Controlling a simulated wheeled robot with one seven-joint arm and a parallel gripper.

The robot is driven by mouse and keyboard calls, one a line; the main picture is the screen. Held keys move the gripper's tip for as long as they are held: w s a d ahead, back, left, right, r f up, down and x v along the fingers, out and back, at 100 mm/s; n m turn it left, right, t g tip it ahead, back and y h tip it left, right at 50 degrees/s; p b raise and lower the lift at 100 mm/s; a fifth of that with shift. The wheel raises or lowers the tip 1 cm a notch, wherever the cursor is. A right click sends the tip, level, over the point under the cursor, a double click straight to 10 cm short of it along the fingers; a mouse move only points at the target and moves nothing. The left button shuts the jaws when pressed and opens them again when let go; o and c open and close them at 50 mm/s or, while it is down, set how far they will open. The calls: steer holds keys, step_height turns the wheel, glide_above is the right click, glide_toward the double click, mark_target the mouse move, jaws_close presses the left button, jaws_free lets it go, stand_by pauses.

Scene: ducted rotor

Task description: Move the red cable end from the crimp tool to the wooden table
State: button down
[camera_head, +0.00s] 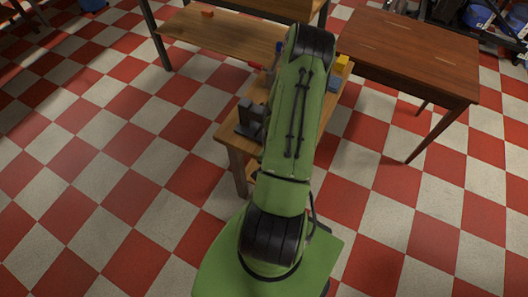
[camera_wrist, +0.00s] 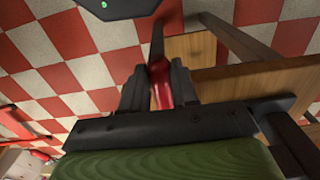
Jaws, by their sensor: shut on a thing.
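In the wrist view my gripper (camera_wrist: 160,88) is shut on a red piece (camera_wrist: 160,82), which I take to be the red cable end. Its far part runs toward a thin dark strip between the fingers. In the head view my green arm hides the gripper and the red cable end. A reddish-brown wooden table (camera_head: 410,50) stands at the right with a bare top. I cannot clearly make out the crimp tool. A dark tool-like thing (camera_head: 250,118) stands on the light wooden bench (camera_head: 231,129), left of my arm.
Yellow (camera_head: 342,62) and blue (camera_head: 333,84) blocks sit on the bench right of my arm. Another wooden bench (camera_head: 215,38) with a small red thing (camera_head: 207,13) stands behind. A dark panel with a green spot (camera_wrist: 120,7) shows in the wrist view. The checkered floor is open at left.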

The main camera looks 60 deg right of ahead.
steer(key=s+a, duration=0.2)
steer(key=s, duration=0.1)
steer(key=shift+w, duration=0.1)
